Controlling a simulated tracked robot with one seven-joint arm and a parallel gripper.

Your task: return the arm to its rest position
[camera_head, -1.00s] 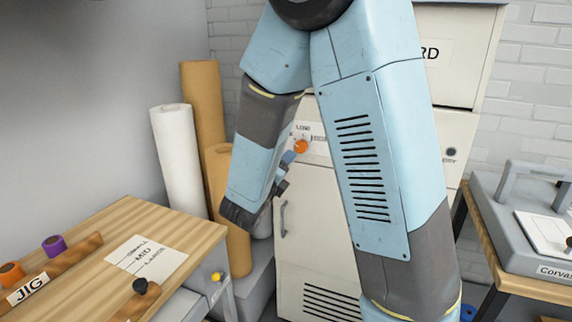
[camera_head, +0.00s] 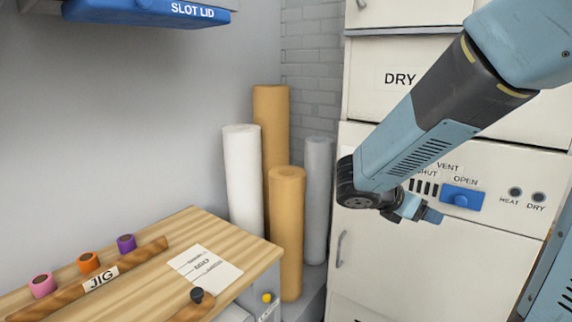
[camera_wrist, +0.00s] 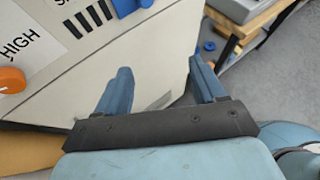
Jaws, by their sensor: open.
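My arm comes in from the upper right of the head view and slants down to the left, in front of the white DRY cabinet (camera_head: 384,261). My gripper (camera_head: 420,209) is at its lower end, beside the blue vent slide (camera_head: 462,198). In the head view its fingers are small and partly hidden by the wrist. In the wrist view my gripper (camera_wrist: 160,82) has its two blue fingers well apart. Nothing shows between them except the cabinet front behind. I cannot tell from the head view how far the fingers are from the cabinet front.
A wooden bench (camera_head: 137,284) with a JIG rack (camera_head: 103,280) and small coloured rolls is at lower left. Tall rolls (camera_head: 243,180) stand between bench and cabinet. A blue slot lid (camera_head: 146,12) hangs at upper left. An orange knob (camera_wrist: 10,80) shows in the wrist view.

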